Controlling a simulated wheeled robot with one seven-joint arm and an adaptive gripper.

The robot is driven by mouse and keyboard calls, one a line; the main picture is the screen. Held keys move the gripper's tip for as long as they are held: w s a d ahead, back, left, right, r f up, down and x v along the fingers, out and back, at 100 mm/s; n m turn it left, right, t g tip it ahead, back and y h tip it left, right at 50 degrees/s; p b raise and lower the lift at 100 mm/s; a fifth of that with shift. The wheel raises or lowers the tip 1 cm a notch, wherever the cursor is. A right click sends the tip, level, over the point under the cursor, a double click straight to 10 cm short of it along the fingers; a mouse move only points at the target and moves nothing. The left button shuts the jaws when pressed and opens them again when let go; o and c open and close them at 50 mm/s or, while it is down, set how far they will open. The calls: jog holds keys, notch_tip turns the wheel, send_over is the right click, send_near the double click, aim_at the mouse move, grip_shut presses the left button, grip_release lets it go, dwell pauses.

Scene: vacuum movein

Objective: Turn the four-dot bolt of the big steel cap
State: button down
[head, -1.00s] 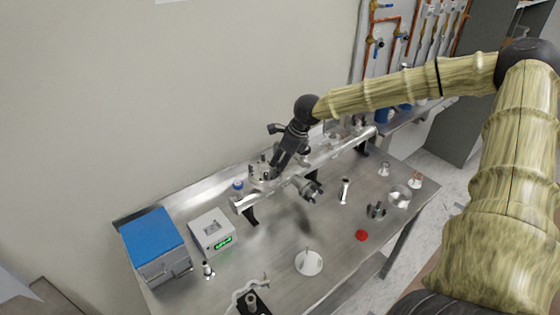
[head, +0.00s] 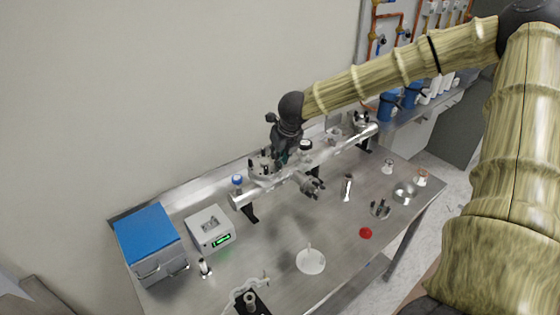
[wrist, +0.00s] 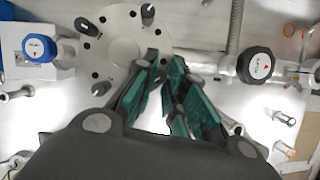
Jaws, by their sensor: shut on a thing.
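The big steel cap (wrist: 122,52) is a round pale flange with small dark holes, at the upper left of the wrist view. Grey bolts stand on it at the top (wrist: 148,14), the left (wrist: 88,27) and the lower left (wrist: 102,88). My gripper (wrist: 160,72) has its teal-padded fingers at the cap's lower right edge, shut on a bolt that the fingers mostly hide. The dots on this bolt cannot be read. In the head view my gripper (head: 279,160) points down at the cap (head: 260,167) on the steel pipe.
A white box with a green display (head: 211,230) and a blue-lidded box (head: 150,240) stand left. A red disc (head: 365,233) lies on the table's right part.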

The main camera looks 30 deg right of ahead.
jog(key=m+b, duration=0.1)
jog(key=m, duration=0.1)
jog(key=m+h+b, duration=0.1)
jog(key=m+b, duration=0.1)
jog(key=shift+w+a+f+g+h, duration=0.1)
jog(key=shift+w+g+h, duration=0.05)
jog(key=shift+g+h, duration=0.15)
jog(key=shift+m+g+h+b, duration=0.6)
jog(key=shift+m+b, duration=0.5)
jog(key=shift+m, duration=1.7)
jog(key=c, duration=1.7)
grip_release()
jog(key=shift+c, duration=0.2)
jog(key=shift+a, duration=0.1)
